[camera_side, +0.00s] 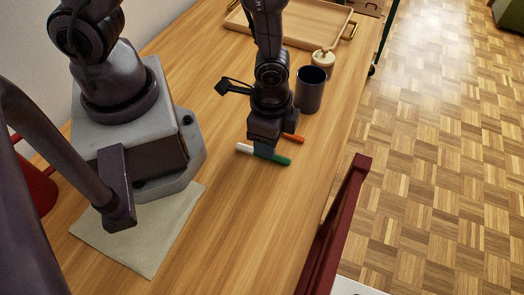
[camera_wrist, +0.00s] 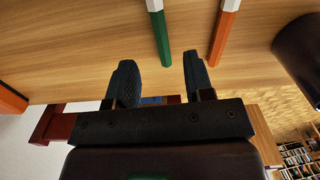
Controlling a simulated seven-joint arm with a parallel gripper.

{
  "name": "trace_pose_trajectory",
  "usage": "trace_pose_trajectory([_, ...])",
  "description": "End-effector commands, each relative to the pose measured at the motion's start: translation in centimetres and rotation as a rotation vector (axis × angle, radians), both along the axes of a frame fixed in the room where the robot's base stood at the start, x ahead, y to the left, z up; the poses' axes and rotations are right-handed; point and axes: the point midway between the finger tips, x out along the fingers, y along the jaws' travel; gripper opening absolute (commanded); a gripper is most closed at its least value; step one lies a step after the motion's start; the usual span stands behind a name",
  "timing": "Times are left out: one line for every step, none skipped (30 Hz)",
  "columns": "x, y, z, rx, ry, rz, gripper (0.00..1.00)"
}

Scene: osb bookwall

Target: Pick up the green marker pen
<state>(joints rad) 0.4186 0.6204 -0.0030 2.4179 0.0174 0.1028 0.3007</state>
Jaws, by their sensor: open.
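The green marker pen (camera_side: 282,160) lies on the wooden table, its white end to the left and its green end to the right in the side view. My gripper (camera_side: 264,150) is just over its middle and hides part of it. In the wrist view my gripper (camera_wrist: 160,75) is open and empty. There the green marker (camera_wrist: 162,40) lies beyond the fingertips, roughly in line with the gap between them. I cannot tell the exact height of the fingers above it.
An orange marker (camera_side: 293,138) lies close behind the green one; it also shows in the wrist view (camera_wrist: 222,40). A dark cup (camera_side: 310,92) and a small lidded jar (camera_side: 323,60) stand behind. A wooden tray (camera_side: 310,22) is farther back. The table in front is clear.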

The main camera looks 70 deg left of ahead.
Motion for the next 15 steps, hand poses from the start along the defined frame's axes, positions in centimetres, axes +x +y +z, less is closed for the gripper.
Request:
trace_pose_trajectory([0.0, 0.0, -0.4, 0.001, 0.003, 0.0, 0.48])
trace_pose_trajectory([0.0, 0.0, -0.7, 0.001, 0.003, 0.001, 0.48])
trace_pose_trajectory([0.0, 0.1, -1.2, 0.003, 0.004, 0.001, 0.48])
trace_pose_trajectory([0.0, 0.1, -1.6, 0.003, 0.004, 0.001, 0.48])
trace_pose_trajectory([0.1, 0.1, -2.0, 0.003, 0.004, 0.001, 0.48])
trace_pose_trajectory([0.1, 0.1, -2.6, 0.002, 0.005, 0.001, 0.48])
trace_pose_trajectory([0.2, 0.1, -3.0, 0.002, 0.005, 0.001, 0.48])
trace_pose_trajectory([0.2, 0.1, -3.4, 0.002, 0.005, 0.001, 0.48])
trace_pose_trajectory([0.2, 0.1, -3.9, 0.002, 0.004, 0.001, 0.48])
trace_pose_trajectory([0.2, 0.1, -4.2, 0.001, 0.003, 0.001, 0.48])
trace_pose_trajectory([0.2, 0.1, -4.4, 0.001, 0.003, 0.001, 0.48])
trace_pose_trajectory([0.2, 0.1, -4.7, 0.001, 0.003, 0.001, 0.48])
trace_pose_trajectory([0.2, 0.1, -4.9, 0.001, 0.003, 0.001, 0.48])
trace_pose_trajectory([0.2, 0.1, -5.0, 0.001, 0.002, 0.001, 0.48])
trace_pose_trajectory([0.2, 0.1, -5.1, 0.001, 0.001, 0.001, 0.48])
